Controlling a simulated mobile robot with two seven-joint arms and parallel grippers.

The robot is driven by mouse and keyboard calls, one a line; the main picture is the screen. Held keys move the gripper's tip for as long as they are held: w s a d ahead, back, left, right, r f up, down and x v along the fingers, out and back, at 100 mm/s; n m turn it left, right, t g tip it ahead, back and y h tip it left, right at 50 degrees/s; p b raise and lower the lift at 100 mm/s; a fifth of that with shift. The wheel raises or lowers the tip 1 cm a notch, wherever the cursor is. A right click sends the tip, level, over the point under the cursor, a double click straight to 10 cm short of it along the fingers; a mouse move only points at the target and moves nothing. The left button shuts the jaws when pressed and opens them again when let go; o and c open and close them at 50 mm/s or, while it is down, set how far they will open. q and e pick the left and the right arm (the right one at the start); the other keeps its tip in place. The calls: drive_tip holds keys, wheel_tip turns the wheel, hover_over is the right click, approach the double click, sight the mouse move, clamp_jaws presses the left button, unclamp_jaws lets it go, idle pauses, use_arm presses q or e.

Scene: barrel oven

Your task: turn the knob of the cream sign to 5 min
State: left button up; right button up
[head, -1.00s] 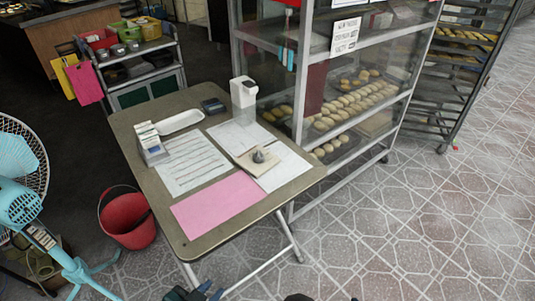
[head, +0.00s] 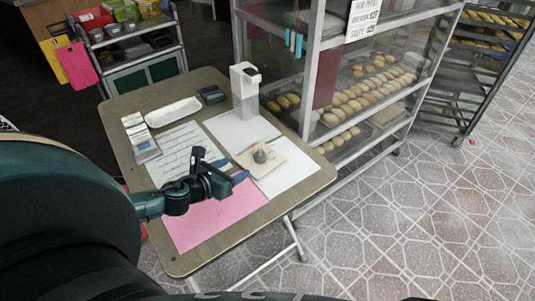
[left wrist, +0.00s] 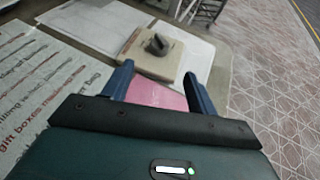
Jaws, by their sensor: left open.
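The cream sign (head: 272,168) lies flat on the table, with a dark grey knob (head: 260,156) standing near its middle. In the left wrist view the cream sign (left wrist: 146,62) and its knob (left wrist: 157,44) are ahead of the fingers. Any time marks on the sign are too small to read. My left gripper (head: 238,172) is over the table, to the left of the sign and above the pink sheet. It is open and empty, with its blue fingers (left wrist: 160,85) apart and short of the sign. My right gripper is not in view.
The table (head: 166,259) also holds a pink sheet (head: 200,228), white papers (head: 240,128), a white tray (head: 172,112), a card holder (head: 140,138), a dark small box (head: 212,95) and a white dispenser (head: 245,92). A glass bread rack (head: 345,105) stands close behind the table's right side.

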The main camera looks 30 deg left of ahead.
sight(258, 156)
use_arm(q)
drive_tip(key=x, duration=1.2)
drive_tip(key=shift+w+f+b, duration=0.1)
drive_tip(key=shift+w+b, duration=0.2)
drive_tip(key=shift+w, duration=0.1)
drive_tip(key=shift+c, duration=0.2)
drive_tip(key=c, duration=1)
